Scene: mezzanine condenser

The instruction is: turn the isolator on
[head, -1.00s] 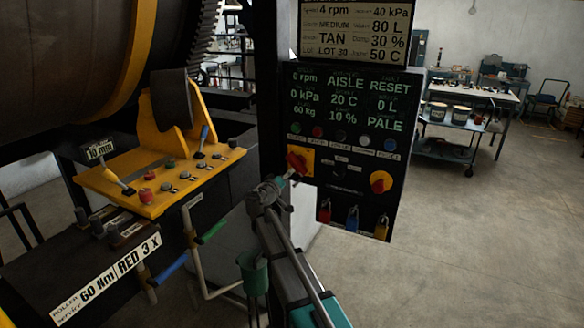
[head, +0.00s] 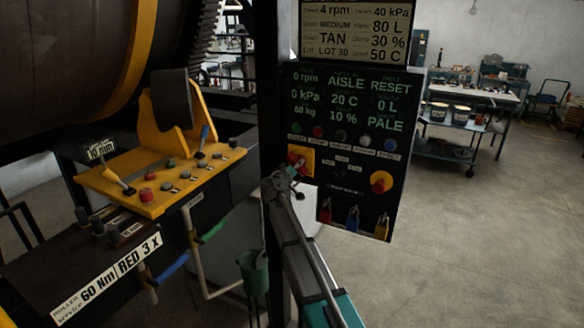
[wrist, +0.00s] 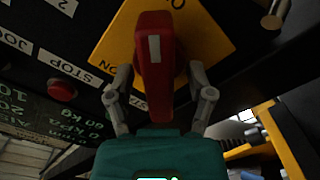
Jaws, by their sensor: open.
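The isolator is a red handle (wrist: 154,55) with a pale stripe, on a yellow square plate (wrist: 208,40) marked ON in the wrist view. In the head view the yellow plate (head: 308,160) is at the left of the black control panel, and my gripper partly hides the red handle (head: 294,158). My gripper (wrist: 160,82) is open, with one finger on each side of the handle. I cannot tell whether the fingers touch it. In the head view my gripper (head: 294,170) is at the plate.
Below the plate's right is a yellow round switch with a red knob (head: 380,182). Red, blue and yellow padlocks (head: 353,217) hang under the panel (head: 345,130). A red STOP button (wrist: 62,90) is near the plate. A yellow console (head: 160,185) with levers stands left.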

